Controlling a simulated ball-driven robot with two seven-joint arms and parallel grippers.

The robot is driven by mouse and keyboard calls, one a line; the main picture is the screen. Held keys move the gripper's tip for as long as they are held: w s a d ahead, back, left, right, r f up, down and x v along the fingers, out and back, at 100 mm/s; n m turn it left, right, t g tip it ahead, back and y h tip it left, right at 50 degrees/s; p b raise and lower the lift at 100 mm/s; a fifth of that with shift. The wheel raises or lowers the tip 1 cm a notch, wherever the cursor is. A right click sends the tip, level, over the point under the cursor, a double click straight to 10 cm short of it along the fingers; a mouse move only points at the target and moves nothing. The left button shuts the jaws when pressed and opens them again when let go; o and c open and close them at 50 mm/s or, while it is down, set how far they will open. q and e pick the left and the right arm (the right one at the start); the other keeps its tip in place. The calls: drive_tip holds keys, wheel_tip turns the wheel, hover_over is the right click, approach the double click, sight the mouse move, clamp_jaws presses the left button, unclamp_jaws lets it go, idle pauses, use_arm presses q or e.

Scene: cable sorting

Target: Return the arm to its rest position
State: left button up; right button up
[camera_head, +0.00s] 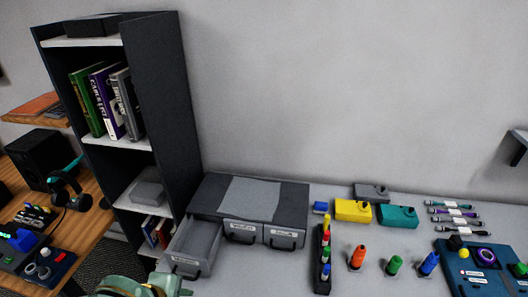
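A pale green and metallic part of my own arm shows at the bottom edge, just below the open drawer (187,250) of the grey drawer cabinet (202,194). Its fingers are not visible. My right arm and gripper do not show. Several cables (455,220) lie in a row on the table at the right. The open left drawer is pulled out, and its visible floor looks empty. The middle drawer (243,233) and right drawer (283,237) are shut.
The light table (400,285) holds a yellow box (352,211), a teal box (397,216), a rack of coloured pegs (324,259), several connectors and a blue panel (480,270). A dark bookshelf (165,110) stands left of the cabinet, beside a wooden desk (75,227).

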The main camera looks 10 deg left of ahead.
use_arm(q)
drive_tip(key=s+a+n+t+y, duration=0.2)
drive_tip(key=s+a+n+y, duration=0.4)
drive_tip(key=a+n, duration=0.45)
drive_tip(key=s+d+f+g+h+b, duration=0.1)
drive_tip(key=d+f+g+b, duration=0.15)
drive_tip(key=f, duration=1.35)
drive_tip(key=s+d+f+g+h+b, duration=0.1)
drive_tip(key=d+f+b, duration=0.25)
drive_tip(key=f, duration=1.15)
drive_tip(key=s+f+n+g+h+b, duration=0.1)
drive_tip(key=s+f+n+g+b, duration=0.2)
drive_tip(key=s+f, duration=1.7)
drive_tip(key=f+n+b, duration=0.1)
drive_tip(key=f+b, duration=0.1)
drive_tip(key=b, duration=0.1)
drive_tip(key=shift+s+a+h, duration=0.2)
drive_tip(key=shift+s+h, duration=0.1)
drive_tip(key=shift+h, duration=0.1)
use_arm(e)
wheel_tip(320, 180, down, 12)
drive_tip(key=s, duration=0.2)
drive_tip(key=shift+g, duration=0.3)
